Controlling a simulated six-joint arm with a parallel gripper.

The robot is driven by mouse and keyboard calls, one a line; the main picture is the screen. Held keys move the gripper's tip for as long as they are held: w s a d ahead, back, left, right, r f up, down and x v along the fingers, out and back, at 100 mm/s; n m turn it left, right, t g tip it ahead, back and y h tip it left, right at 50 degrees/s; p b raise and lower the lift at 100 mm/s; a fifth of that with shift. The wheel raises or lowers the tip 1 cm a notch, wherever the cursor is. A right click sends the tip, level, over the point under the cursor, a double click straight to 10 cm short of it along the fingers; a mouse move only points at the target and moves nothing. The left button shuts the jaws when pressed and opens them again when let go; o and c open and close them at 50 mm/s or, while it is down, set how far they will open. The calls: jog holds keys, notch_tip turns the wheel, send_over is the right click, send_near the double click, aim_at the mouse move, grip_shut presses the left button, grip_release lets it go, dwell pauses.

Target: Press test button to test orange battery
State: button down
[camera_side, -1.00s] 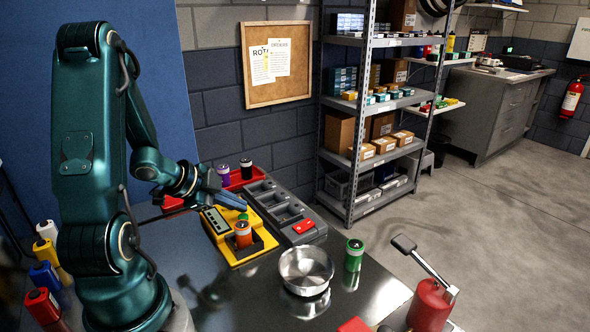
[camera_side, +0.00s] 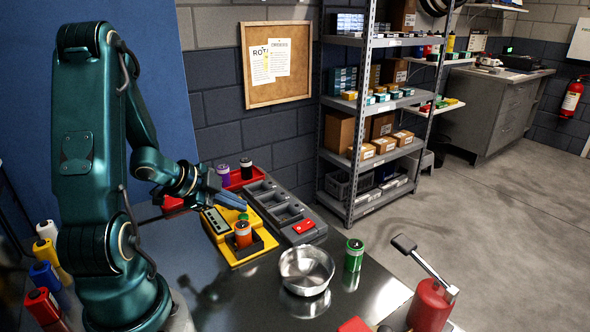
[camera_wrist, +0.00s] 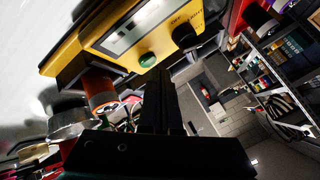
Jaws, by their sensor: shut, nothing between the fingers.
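The yellow battery tester (camera_side: 222,238) stands on the metal bench with the orange battery (camera_side: 243,236) upright in its front holder. In the wrist view the tester (camera_wrist: 112,32) shows a pale display window, a green button (camera_wrist: 147,59) and a black knob (camera_wrist: 185,37). The orange battery (camera_wrist: 98,92) shows below the tester there. My gripper (camera_side: 240,205) is shut and empty, low above the tester. In the wrist view its dark fingers (camera_wrist: 160,80) end just beside the green button. I cannot tell whether they touch it.
A grey tray with a red button (camera_side: 303,226) lies right of the tester. A metal bowl (camera_side: 306,268) and a green battery (camera_side: 354,254) stand in front. A red bin (camera_side: 240,180) holds batteries behind. A red lever device (camera_side: 430,303) is at front right.

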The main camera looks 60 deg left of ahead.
jog(key=shift+f, duration=0.1)
jog(key=shift+f, duration=0.4)
dwell(0.5)
jog(key=shift+r, duration=0.5)
jog(key=shift+r, duration=3)
